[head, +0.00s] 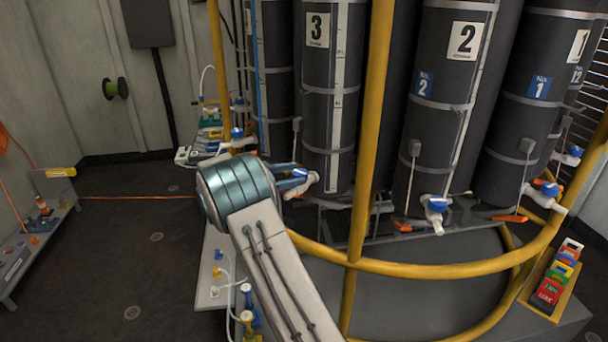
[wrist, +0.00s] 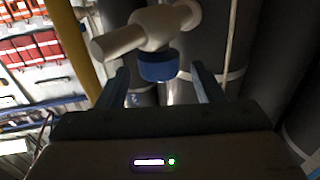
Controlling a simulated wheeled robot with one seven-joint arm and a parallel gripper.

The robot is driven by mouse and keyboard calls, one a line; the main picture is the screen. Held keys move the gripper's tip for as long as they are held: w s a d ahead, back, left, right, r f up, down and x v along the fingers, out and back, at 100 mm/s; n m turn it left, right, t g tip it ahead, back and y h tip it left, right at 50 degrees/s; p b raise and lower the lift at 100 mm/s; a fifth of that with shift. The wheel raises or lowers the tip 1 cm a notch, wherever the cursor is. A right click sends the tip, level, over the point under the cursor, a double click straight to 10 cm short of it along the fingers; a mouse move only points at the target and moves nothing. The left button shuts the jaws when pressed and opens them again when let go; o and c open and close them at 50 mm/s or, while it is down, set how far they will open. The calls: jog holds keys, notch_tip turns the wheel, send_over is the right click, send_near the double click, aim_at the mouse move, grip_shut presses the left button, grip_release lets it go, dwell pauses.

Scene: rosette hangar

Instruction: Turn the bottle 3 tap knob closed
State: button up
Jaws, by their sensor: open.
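Bottle 3 (head: 316,110) is a dark cylinder with a white "3" label, standing behind the yellow rail. Its white tap (head: 311,179) sits near the bottle's foot, and my arm partly covers the area in front of it. In the wrist view the white tap body (wrist: 135,36) crosses the upper middle, with its blue knob (wrist: 158,67) pointing towards me. My gripper (wrist: 159,72) is open. Its two fingers stand left and right of the knob, with a visible gap on each side. In the head view the gripper (head: 290,178) is mostly hidden behind my arm.
A yellow rail (head: 366,130) and its curved lower bar (head: 430,270) run close beside my arm. Bottle 2 (head: 450,100) and bottle 1 (head: 525,110), with similar blue-knobbed taps, stand to the right. A low bench (head: 40,235) is at the left, with open floor between.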

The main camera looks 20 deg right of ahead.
jog(key=a+b, duration=0.1)
jog(key=a, duration=0.8)
jog(key=shift+w+a, duration=0.15)
jog(key=shift+w, duration=0.3)
jog(key=w+d+r+n+t+y, duration=0.2)
jog(key=w+r+n+t+y, duration=0.35)
jog(key=r+t, duration=0.65)
jog(key=a+r+n+t+y, duration=0.2)
jog(key=a+n+t+y, duration=0.3)
jog(key=n+y, duration=0.1)
jog(key=s+a+f+n+g+y, duration=0.2)
jog(key=s+f+y, duration=0.1)
jog(key=s, duration=0.4)
jog(key=s+a+f+n+g+y, duration=0.2)
jog(key=s+y, duration=0.1)
jog(key=s, duration=0.4)
jog(key=s+a+f+n+g+y, duration=0.2)
jog(key=s+a+f+n+y, duration=0.1)
jog(key=s, duration=0.4)
jog(key=s+d+f+g, duration=0.1)
jog(key=s+f+g, duration=0.1)
jog(key=s, duration=0.4)
jog(key=s+d+f+g+h, duration=0.1)
jog(key=s+d+f+g, duration=0.1)
jog(key=s, duration=0.5)
jog(key=s+d+f+g+h, duration=0.1)
jog(key=s+f+g, duration=0.1)
jog(key=s+f, duration=0.2)
jog(key=s, duration=0.3)
jog(key=shift+d, duration=0.35)
